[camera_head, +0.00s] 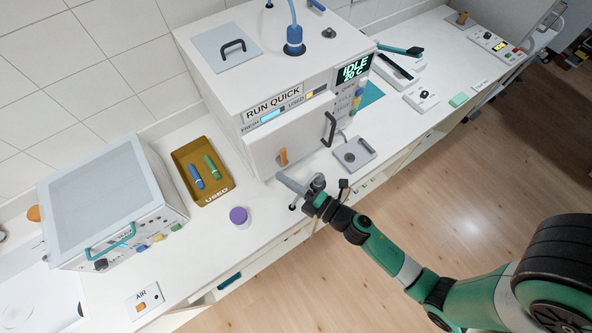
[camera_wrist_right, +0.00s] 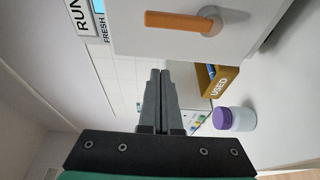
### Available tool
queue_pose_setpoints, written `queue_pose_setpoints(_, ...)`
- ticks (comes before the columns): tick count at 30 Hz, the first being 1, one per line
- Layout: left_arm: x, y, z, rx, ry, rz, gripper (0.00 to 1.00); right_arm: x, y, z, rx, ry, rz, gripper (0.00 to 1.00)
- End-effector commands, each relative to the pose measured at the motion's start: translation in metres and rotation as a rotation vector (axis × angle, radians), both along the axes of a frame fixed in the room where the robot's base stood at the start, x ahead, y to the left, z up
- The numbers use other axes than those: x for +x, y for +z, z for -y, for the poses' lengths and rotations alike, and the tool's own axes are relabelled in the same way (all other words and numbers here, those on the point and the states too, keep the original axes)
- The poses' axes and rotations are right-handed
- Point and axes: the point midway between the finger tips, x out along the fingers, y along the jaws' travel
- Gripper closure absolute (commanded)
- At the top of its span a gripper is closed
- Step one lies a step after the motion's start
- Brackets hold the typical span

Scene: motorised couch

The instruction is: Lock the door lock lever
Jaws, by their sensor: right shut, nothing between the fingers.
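The door lock lever is an orange handle (camera_head: 283,156) low on the white door (camera_head: 296,138) of the boxy white machine. In the right wrist view the orange lever (camera_wrist_right: 180,23) lies nearly level across the picture, with a round grey pivot at its right end. My right gripper (camera_head: 283,178) is shut and empty. Its tips are just below and in front of the lever in the head view, apart from it in the wrist view, where the closed fingers (camera_wrist_right: 160,78) point up the picture. My left gripper is not in view.
A brown USED tray (camera_head: 213,196) with blue and green tubes and a purple-capped jar (camera_head: 239,217) stand to the left. A small grey plate with a knob (camera_head: 353,154) lies right of the gripper.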

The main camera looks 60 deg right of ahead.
Motion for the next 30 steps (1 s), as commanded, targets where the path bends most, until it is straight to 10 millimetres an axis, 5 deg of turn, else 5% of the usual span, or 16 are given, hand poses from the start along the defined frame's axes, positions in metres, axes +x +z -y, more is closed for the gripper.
queue_pose_setpoints(6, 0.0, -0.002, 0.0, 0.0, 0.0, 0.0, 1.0, 0.049, 0.0, 0.002, 0.0, 0.001, 0.002, 1.0)
queue_pose_setpoints(15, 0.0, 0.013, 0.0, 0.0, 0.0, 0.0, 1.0, 0.033, 0.001, 0.038, 0.0, -0.003, -0.001, 1.0)
queue_pose_setpoints(30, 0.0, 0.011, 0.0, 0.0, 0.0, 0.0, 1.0, 0.033, 0.0, 0.037, 0.009, 0.006, 0.003, 1.0)
